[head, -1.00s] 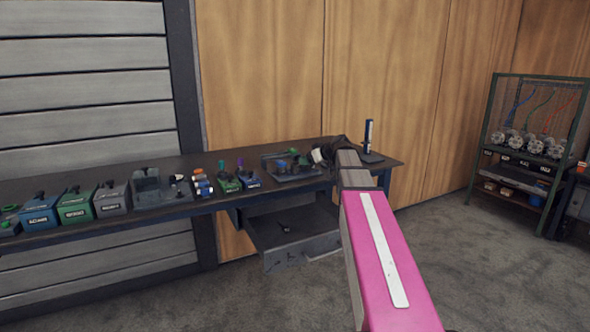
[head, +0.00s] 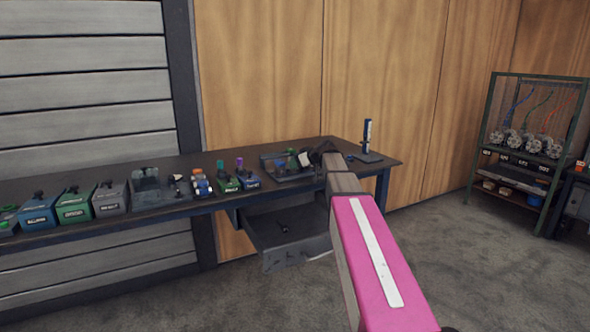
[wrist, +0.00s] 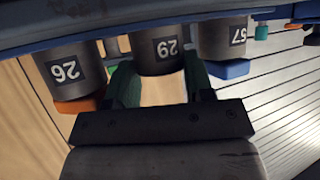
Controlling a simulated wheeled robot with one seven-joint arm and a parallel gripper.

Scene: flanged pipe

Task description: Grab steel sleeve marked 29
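The steel sleeve marked 29 (wrist: 160,56) is in the middle of the wrist view, a dark grey cylinder with a number label. My gripper (wrist: 160,76) is open, its green fingers to the left and right of that sleeve with gaps visible. Contact cannot be made out. A sleeve marked 26 (wrist: 67,72) is to the left and another, its label reading about 57 (wrist: 222,38), to the right. In the head view my gripper (head: 314,155) is at the dark tray (head: 296,177) on the bench; the sleeve cannot be told apart there.
The long dark bench (head: 110,168) carries green, blue and grey bins (head: 75,209) and small fixtures left of the tray. An upright device (head: 367,138) stands right of my arm. A drawer (head: 285,236) hangs below. A rack (head: 525,150) stands at far right.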

